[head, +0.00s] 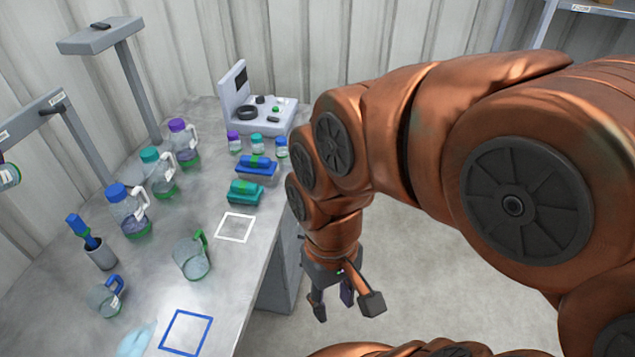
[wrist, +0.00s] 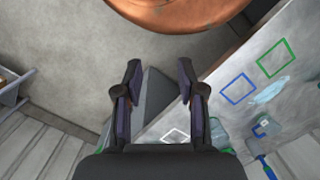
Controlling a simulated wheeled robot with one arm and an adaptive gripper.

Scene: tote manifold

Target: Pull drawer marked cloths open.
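A grey cabinet (head: 283,277) stands under the right edge of the bench in the head view. Its front is mostly turned away, and no drawer label or handle can be read. In the wrist view a plain dark grey top of what looks like this cabinet (wrist: 154,97) shows between and below the fingertips. My gripper (head: 344,302) hangs fingers down over the floor, to the right of the cabinet. In the wrist view my gripper (wrist: 159,76) has its fingers spread apart with nothing between them.
A light blue crumpled piece (head: 137,340) lies by a blue square outline (head: 186,333). The floor (head: 440,250) right of the bench looks clear.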

